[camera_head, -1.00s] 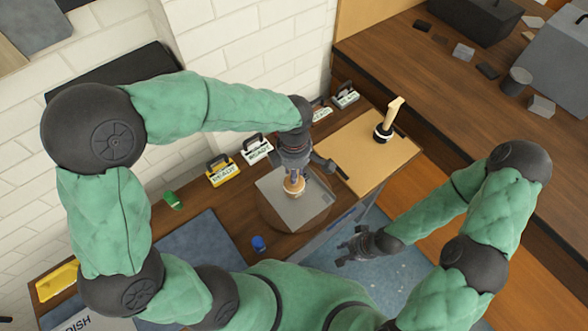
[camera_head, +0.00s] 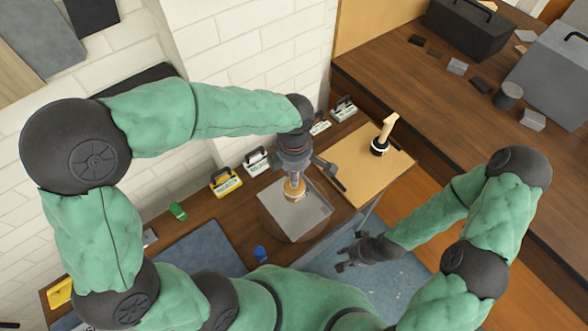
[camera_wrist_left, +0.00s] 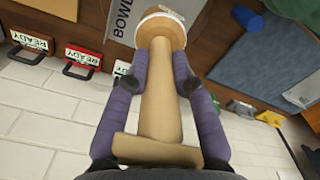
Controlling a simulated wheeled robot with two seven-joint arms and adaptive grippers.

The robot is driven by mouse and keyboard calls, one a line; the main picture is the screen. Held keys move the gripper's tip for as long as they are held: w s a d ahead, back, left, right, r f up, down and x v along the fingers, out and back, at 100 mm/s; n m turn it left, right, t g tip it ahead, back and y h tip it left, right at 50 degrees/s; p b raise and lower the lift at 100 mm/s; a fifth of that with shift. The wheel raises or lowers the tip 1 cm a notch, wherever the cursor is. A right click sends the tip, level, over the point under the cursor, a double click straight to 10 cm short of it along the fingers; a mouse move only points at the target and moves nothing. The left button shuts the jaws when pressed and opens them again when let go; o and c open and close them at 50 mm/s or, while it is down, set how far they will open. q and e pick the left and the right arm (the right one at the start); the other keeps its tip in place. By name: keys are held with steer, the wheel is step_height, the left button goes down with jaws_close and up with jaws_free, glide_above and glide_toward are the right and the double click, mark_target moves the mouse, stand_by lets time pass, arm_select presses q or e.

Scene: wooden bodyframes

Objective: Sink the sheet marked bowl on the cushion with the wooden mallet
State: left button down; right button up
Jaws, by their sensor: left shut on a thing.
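My left gripper (camera_wrist_left: 160,85) is shut on the handle of the wooden mallet (camera_wrist_left: 160,105). The mallet's round pale head (camera_head: 294,194) points down over the grey sheet (camera_head: 298,218). The sheet lies on the round brown cushion (camera_head: 268,222), which is mostly hidden beneath it. In the left wrist view the sheet (camera_wrist_left: 118,22) shows part of its marking beside the mallet head. I cannot tell whether the head touches the sheet. My right gripper (camera_head: 352,254) is empty, its fingers apart, to the lower right of the cushion.
Another tool with a pale handle and black base (camera_head: 381,145) stands on a tan board (camera_head: 365,170) to the right. Several READY holders, including a yellow one (camera_head: 226,182), line the wall. A blue mat (camera_head: 200,250) and blue cup (camera_head: 260,254) lie left of the cushion.

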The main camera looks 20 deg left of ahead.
arm_select(q)
steer(key=s+d+r, duration=0.2)
steer(key=s, duration=0.6)
steer(key=shift+p, duration=0.4)
arm_select(e)
steer(key=shift+r, duration=0.4)
arm_select(q)
steer(key=shift+d, duration=0.1)
